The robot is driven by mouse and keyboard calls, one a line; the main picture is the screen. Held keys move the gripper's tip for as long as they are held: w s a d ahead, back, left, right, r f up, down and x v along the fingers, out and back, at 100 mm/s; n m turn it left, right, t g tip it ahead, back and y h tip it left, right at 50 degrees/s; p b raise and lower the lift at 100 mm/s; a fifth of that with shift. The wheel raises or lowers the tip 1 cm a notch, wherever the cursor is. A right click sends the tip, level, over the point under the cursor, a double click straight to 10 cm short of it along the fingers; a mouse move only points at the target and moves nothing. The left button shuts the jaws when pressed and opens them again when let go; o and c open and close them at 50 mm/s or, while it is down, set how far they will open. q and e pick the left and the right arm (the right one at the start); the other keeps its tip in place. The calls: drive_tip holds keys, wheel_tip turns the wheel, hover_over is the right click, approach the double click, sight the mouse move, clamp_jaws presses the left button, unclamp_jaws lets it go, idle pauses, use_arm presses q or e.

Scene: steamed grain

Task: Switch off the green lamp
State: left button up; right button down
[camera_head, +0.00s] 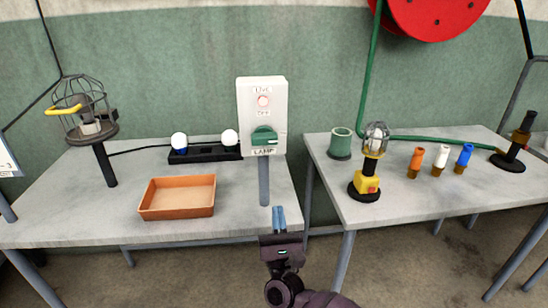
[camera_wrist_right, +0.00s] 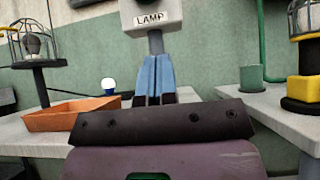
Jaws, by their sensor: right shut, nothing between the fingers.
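A white switch box (camera_head: 262,95) stands on a grey post at the right end of the left table. It has a round reddish indicator between the words LIVE and OFF, a green knob (camera_head: 264,136), and a LAMP label. In the right wrist view the box (camera_wrist_right: 152,14) shows only its lower part; most of the knob is cut off. My right gripper (camera_head: 279,218) is shut and empty, in front of the table edge, below and apart from the box. Its blue fingers (camera_wrist_right: 154,78) point towards the post. No lamp is plainly green. My left gripper is out of view.
An orange tray (camera_head: 177,212) lies on the left table, near a black strip (camera_head: 205,154) with bulbs and a caged lamp (camera_head: 88,128). The right table holds a green cup (camera_head: 341,144), a yellow-based caged lamp (camera_head: 365,182) and small coloured cylinders. A gap separates the tables.

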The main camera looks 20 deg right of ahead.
sight(264, 138)
drive_tip(key=s+r+p+x, duration=0.2)
drive_tip(key=p+x, duration=0.1)
drive_tip(key=x, duration=1)
drive_tip(key=shift+a, duration=0.25)
drive_tip(key=shift+f, duration=0.1)
